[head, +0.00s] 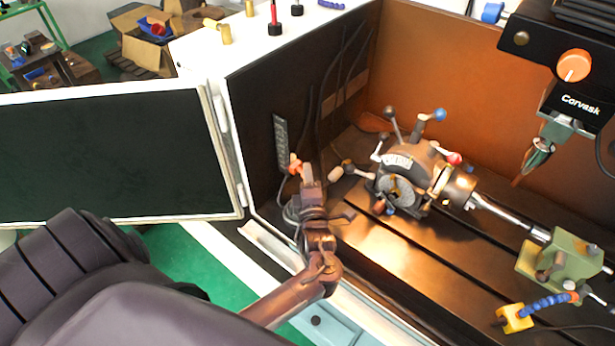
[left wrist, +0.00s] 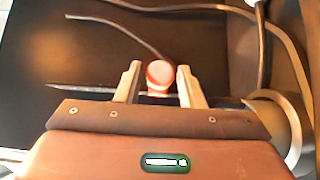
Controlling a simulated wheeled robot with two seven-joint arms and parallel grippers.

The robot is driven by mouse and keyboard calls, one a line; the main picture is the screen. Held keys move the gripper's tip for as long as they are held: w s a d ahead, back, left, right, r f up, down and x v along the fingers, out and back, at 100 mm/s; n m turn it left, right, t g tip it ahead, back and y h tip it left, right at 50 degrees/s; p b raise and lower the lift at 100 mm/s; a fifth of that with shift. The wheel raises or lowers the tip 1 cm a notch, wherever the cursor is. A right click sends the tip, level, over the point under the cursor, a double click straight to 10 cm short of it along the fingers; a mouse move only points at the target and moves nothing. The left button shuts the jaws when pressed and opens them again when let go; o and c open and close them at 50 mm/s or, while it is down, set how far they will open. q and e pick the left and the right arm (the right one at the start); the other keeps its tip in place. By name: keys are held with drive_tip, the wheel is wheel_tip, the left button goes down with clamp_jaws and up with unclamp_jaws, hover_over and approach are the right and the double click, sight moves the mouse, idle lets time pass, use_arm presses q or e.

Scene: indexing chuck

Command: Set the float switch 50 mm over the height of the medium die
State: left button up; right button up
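The float switch appears to be the small orange piece (head: 295,164) beside a dark graduated scale (head: 281,138) on the enclosure's left inner wall. I cannot identify the medium die. My right gripper is out of view.
An indexing chuck (head: 397,190) with ball-ended levers stands on the slotted bed, right of my gripper. A green tailstock (head: 560,262) is at the right. An open door (head: 110,150) is at the left. Brass pieces (head: 225,34) stand on the enclosure top. Dark cables hang along the wall.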

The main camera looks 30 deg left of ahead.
use_arm(q)
drive_tip(key=c, duration=0.6)
clamp_jaws()
wheel_tip(320, 180, up, 4)
drive_tip(key=shift+r+p, duration=0.1)
drive_tip(key=shift+p, duration=0.9)
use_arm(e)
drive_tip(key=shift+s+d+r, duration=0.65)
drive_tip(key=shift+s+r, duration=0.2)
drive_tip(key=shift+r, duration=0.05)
use_arm(q)
drive_tip(key=o, duration=0.6)
unclamp_jaws()
